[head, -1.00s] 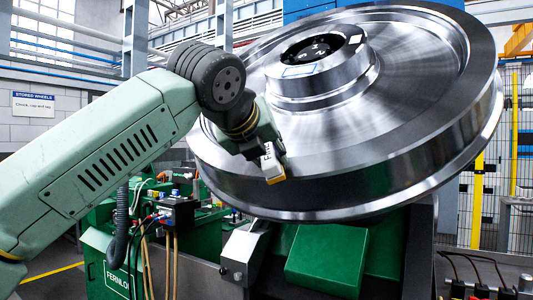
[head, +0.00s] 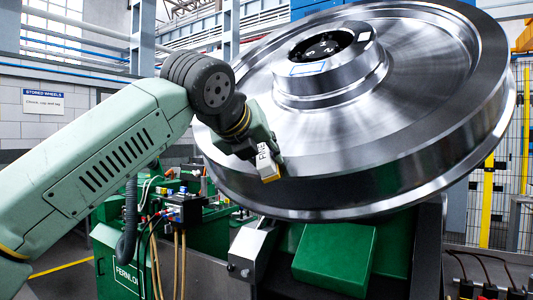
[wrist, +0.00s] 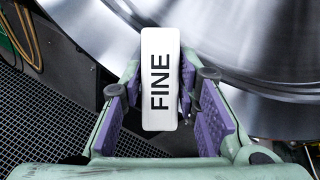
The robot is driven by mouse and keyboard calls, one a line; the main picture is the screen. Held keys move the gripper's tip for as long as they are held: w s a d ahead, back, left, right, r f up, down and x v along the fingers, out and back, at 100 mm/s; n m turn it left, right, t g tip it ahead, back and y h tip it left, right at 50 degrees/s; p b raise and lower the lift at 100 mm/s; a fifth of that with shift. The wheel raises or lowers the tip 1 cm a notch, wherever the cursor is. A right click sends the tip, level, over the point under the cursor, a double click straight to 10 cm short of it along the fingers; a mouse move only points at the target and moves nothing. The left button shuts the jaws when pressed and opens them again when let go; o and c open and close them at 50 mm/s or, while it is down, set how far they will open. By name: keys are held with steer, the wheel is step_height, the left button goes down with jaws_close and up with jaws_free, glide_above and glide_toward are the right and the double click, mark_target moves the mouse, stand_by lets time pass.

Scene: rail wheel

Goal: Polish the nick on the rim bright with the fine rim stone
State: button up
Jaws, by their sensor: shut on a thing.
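My gripper (head: 262,150) is shut on the fine rim stone (head: 267,162), a white block lettered FINE with a yellowish lower end. In the wrist view the stone (wrist: 160,78) sits between the purple pads of my gripper (wrist: 162,88). The large steel wheel (head: 400,178) is mounted tilted, its hub facing up. The stone is at the near left part of its dark outer rim; I cannot tell whether they touch. The nick cannot be made out in either view.
A green block (head: 333,259) and a grey bracket (head: 247,250) are under the wheel. Green machinery with cables and hoses (head: 170,235) stands at lower left. Yellow posts and mesh fencing (head: 488,205) are at the right.

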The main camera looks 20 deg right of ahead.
mark_target(278, 171)
steer(key=shift+w, duration=0.1)
steer(key=shift+w+a+f+p, duration=0.1)
steer(key=shift+w+a+p, duration=0.15)
steer(key=shift+w+a, duration=0.25)
steer(key=shift+w+a+p, duration=0.2)
steer(key=shift+w+a, duration=0.1)
steer(key=shift+w, duration=0.35)
steer(key=shift+s, duration=0.1)
steer(key=shift+s+d+f+b, duration=0.2)
steer(key=shift+s+d+b, duration=0.55)
steer(key=shift+s+d, duration=0.2)
steer(key=shift+s, duration=0.15)
steer(key=shift+s+d, duration=0.1)
steer(key=shift+d, duration=0.05)
steer(key=shift+s+d, duration=0.85)
steer(key=shift+s, duration=0.3)
